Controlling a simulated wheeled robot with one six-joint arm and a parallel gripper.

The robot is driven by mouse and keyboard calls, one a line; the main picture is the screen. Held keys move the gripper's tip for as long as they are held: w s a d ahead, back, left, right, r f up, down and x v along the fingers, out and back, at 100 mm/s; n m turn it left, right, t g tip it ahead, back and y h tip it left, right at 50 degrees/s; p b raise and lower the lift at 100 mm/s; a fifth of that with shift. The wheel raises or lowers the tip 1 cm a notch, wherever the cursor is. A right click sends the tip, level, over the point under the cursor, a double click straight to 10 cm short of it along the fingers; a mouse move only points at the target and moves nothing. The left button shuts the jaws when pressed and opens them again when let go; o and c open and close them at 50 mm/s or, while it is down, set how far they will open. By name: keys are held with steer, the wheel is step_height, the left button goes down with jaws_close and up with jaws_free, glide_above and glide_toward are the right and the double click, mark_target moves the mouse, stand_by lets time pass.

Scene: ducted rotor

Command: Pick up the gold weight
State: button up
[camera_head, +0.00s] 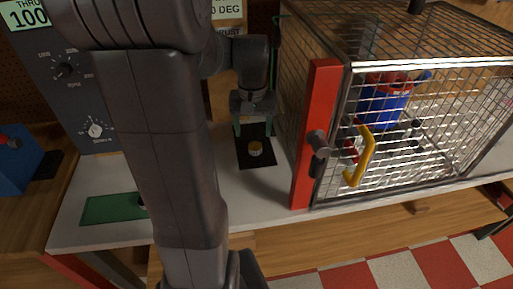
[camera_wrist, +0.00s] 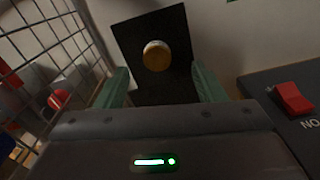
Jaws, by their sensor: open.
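The gold weight (camera_head: 255,148) is a small round gold piece with a pale top. It sits on a black mat (camera_head: 258,162) on the white bench, left of the cage. In the wrist view the gold weight (camera_wrist: 157,56) lies on the black mat (camera_wrist: 137,36), centred beyond the jaws. My gripper (camera_head: 254,128) is above the mat, pointing down, with its green fingers apart. In the wrist view my gripper (camera_wrist: 161,86) shows its two fingers at left and right with nothing between them. The fingers do not touch the weight.
A wire cage (camera_head: 430,130) with a red post (camera_head: 316,130) and yellow handle (camera_head: 359,158) stands close on the right. A grey control panel (camera_head: 75,80) stands at left. A green mat (camera_head: 112,208) lies front left. A red switch (camera_wrist: 293,98) shows in the wrist view.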

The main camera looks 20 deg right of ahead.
mark_target(255, 146)
steer(key=shift+w+d+f+p, duration=0.1)
steer(key=shift+d+f+p, duration=0.05)
steer(key=shift+f, duration=0.95)
steer(key=shift+w+d+f+p, duration=0.1)
steer(key=shift+f+p, duration=0.05)
steer(key=shift+f, duration=0.95)
steer(key=shift+w+d+f+p, duration=0.1)
steer(key=shift+d+f+p, duration=0.05)
steer(key=shift+f, duration=0.95)
steer(key=shift+c, duration=0.2)
steer(key=c, duration=1.1)
steer(key=shift+r, duration=0.1)
steer(key=shift+c, duration=0.2)
